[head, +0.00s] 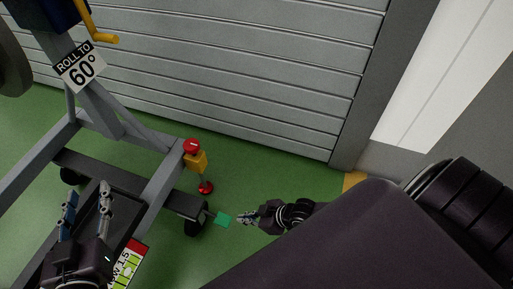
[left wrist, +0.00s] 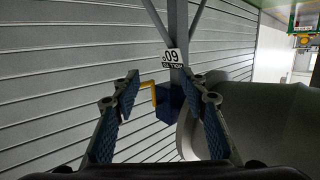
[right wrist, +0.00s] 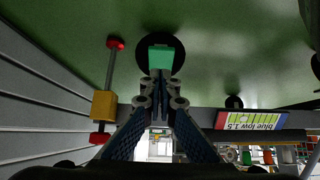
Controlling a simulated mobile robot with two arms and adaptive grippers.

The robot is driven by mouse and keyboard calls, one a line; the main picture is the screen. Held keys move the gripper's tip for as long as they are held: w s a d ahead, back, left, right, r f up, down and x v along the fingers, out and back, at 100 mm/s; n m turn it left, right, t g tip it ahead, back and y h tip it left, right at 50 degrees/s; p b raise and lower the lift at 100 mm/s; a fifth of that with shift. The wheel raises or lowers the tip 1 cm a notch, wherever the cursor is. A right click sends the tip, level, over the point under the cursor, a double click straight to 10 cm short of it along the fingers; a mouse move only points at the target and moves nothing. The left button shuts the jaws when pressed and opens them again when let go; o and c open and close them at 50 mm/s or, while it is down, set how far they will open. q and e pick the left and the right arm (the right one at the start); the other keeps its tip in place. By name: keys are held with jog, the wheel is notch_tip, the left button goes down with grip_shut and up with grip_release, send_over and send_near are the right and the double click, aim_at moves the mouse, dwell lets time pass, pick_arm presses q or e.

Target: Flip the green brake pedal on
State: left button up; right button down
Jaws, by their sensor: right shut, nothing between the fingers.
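The green brake pedal (head: 224,219) sticks out beside a dark caster wheel at the near corner of the grey stand. In the right wrist view the pedal (right wrist: 161,57) lies just beyond the fingertips, in front of the round dark wheel. My right gripper (head: 243,218) is shut and empty, its tips close to the pedal; it also shows in the right wrist view (right wrist: 160,82). I cannot tell whether the tips touch the pedal. My left gripper (head: 88,196) is open and empty above the stand's beam; its spread fingers show in the left wrist view (left wrist: 167,88).
A yellow block with a red knob (head: 195,158) and a red foot stands on the stand's corner near the pedal. The grey stand (head: 168,178) carries a "ROLL TO 60°" sign (head: 81,68). A grey slatted wall (head: 230,70) rises behind.

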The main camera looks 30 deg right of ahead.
pick_arm(q)
jog(key=s+a+f+g+y+p, duration=0.1)
jog(key=s+f+g, duration=0.3)
jog(key=f, duration=0.5)
jog(key=shift+s+a+g+y+p, duration=0.3)
jog(key=shift+s+a+g, duration=0.1)
jog(key=shift+a, duration=0.3)
pick_arm(e)
jog(key=s+d+r, duration=0.2)
jog(key=s, duration=0.1)
jog(key=shift+s+d+r, duration=0.2)
jog(key=shift+d, duration=0.1)
pick_arm(q)
jog(key=shift+r, duration=0.1)
